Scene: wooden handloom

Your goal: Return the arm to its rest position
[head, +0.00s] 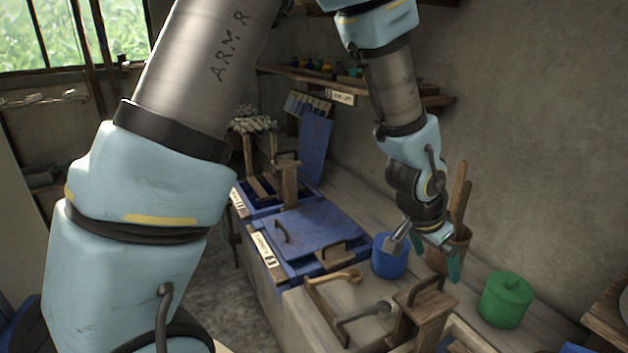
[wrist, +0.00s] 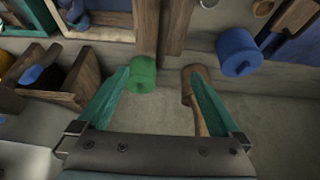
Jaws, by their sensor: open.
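My arm reaches from the upper left over the work area in the head view, bent with its end pointing down. My gripper (head: 426,256) is open and empty above the bench, near the blue pot (head: 389,258) and the brown pot (head: 462,243) with long wooden tools. In the wrist view my gripper (wrist: 157,76) shows two teal fingers spread apart. The green lidded pot (wrist: 142,72) shows by the left fingertip and the brown pot by the right one (wrist: 193,85). I cannot tell whether the gripper touches the brown pot.
The green pot (head: 506,299) stands right of my gripper. A blue lidded vat (head: 312,232) and wooden handles (head: 340,275) lie to the left. A wooden block with a handle (head: 420,310) is in front. Shelves (head: 340,82) line the wall behind my forearm.

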